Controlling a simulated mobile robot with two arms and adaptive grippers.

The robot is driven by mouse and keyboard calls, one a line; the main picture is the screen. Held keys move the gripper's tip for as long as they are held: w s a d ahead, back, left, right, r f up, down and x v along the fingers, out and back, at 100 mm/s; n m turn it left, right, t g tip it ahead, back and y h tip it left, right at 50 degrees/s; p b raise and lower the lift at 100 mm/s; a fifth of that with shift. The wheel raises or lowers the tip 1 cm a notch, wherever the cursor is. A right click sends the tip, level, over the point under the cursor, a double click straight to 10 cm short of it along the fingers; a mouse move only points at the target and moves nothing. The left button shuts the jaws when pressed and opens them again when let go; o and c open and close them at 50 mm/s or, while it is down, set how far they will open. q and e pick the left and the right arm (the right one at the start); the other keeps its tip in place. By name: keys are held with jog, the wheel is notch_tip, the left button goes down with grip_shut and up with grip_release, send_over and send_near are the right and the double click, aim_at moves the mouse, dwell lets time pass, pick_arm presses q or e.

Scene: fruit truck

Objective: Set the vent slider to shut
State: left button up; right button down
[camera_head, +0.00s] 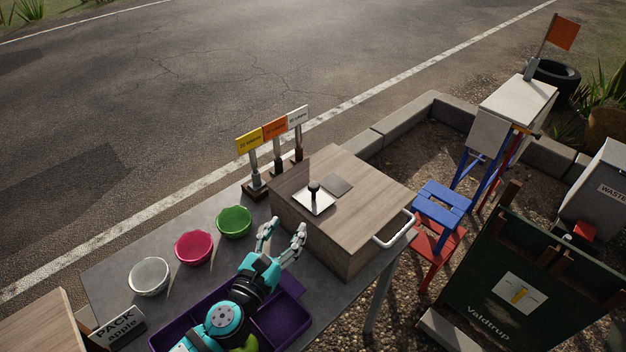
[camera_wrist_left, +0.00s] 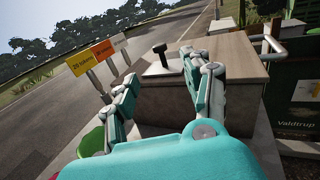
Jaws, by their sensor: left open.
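The vent slider's black knob (camera_head: 314,188) stands upright on a pale square plate (camera_head: 318,204) on top of a wooden box (camera_head: 370,195). In the left wrist view the knob (camera_wrist_left: 160,49) shows beyond my fingers. My left gripper (camera_head: 284,229) is open and empty. It is in front of the box's left side, apart from the knob. My right gripper is not in view.
Green (camera_head: 234,221), pink (camera_head: 194,247) and white (camera_head: 149,276) bowls stand on the grey table (camera_head: 110,275). A purple tray (camera_head: 306,322) lies under my left arm. Token signs (camera_head: 274,130) stand behind the box. A white handle (camera_head: 394,230) sticks out from its right side.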

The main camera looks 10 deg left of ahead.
pick_arm(q)
jog(key=p, duration=0.1)
send_near(315, 184)
jog(key=w, duration=0.4)
jog(key=w+d, duration=0.1)
jog(key=w, duration=0.1)
jog(key=shift+f, duration=0.2)
jog(key=w, duration=0.3)
jog(key=shift+d+f, duration=0.1)
jog(key=shift+d, duration=0.2)
jog(key=shift+w, duration=0.2)
jog(key=shift+c, duration=0.3)
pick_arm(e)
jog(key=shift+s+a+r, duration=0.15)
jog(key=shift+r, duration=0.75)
pick_arm(q)
jog(key=c, duration=0.9)
grip_shut()
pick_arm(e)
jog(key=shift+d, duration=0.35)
pick_arm(q)
jog(key=shift+w+d+f, duration=0.1)
jog(key=shift+w+f, duration=0.1)
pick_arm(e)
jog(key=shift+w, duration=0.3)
